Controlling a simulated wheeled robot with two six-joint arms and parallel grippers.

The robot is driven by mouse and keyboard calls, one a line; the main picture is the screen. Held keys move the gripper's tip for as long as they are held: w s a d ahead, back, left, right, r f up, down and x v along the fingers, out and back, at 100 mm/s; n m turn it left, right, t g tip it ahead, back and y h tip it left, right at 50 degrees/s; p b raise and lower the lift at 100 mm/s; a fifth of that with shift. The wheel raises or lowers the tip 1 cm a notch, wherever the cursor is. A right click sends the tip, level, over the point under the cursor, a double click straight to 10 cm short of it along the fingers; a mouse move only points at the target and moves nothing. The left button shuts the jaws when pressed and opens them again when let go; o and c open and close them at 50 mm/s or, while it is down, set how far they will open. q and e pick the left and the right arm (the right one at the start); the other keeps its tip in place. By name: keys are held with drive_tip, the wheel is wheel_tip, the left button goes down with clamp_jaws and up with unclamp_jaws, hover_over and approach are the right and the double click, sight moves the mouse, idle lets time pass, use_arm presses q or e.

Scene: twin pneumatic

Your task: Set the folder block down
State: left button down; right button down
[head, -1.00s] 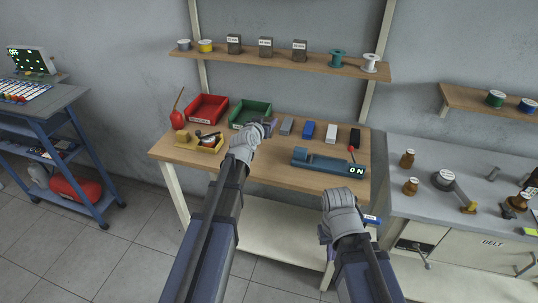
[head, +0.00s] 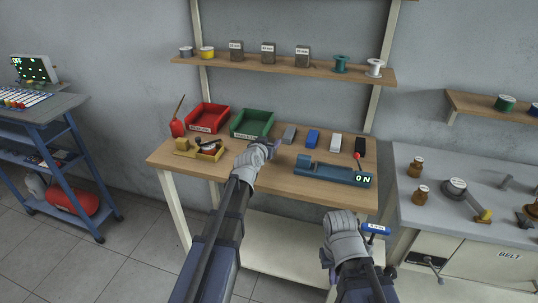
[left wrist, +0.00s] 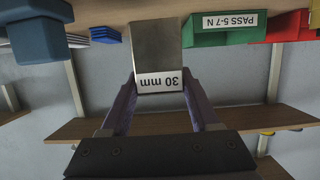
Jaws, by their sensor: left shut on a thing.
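In the left wrist view, a grey metal block with a white "30 mm" label (left wrist: 158,45), which I take as the folder block, sits between the two purple fingers of my left gripper (left wrist: 158,92). That gripper is shut on it. In the head view my left gripper (head: 270,148) is over the front part of the wooden table (head: 225,174), left of the blue device with the "ON" display (head: 333,173). The block is mostly hidden there. I cannot tell whether it touches the tabletop. My right gripper (head: 328,262) is low in front of the table; its fingers are unclear.
A red tray (head: 207,118) and a green tray (head: 252,124) stand at the table's back left. Grey, blue (head: 312,138), white and black blocks line the back right. A small tool tray (head: 210,150) lies at left. A shelf (head: 285,70) hangs above.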

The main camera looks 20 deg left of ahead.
use_arm(q)
drive_tip(key=shift+f+b, duration=1.8)
drive_tip(key=shift+f, duration=0.05)
drive_tip(key=shift+f, duration=0.1)
drive_tip(key=shift+c, duration=0.6)
unclamp_jaws()
drive_tip(key=shift+r, duration=0.3)
drive_tip(key=p+v, duration=0.3)
drive_tip(key=v, duration=0.9)
drive_tip(key=shift+p, duration=0.3)
drive_tip(key=shift+d+f, duration=0.1)
drive_tip(key=shift+f, duration=0.05)
